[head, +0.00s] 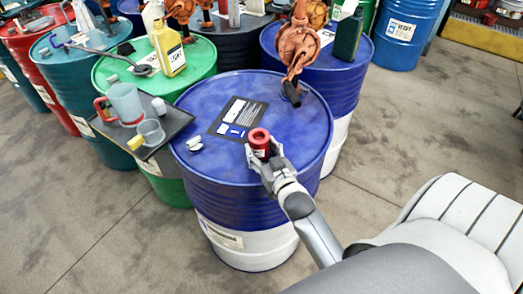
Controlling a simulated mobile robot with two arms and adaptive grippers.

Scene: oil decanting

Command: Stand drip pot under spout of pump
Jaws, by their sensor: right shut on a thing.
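My right gripper (267,163) is shut on a small red pot (259,137), held upright over the front right of the blue drum top (215,95). I cannot tell whether the pot touches the drum top. The pot is apart from the spout, nearer to me. My left gripper is not in view.
A dark tray (168,130) with a clear red-handled jug (125,102) and a small measuring cup (151,131) sits at the left. A label sheet (239,118) and a small white piece (194,144) lie on the drum top. A yellow bottle (168,50) stands on the green drum.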

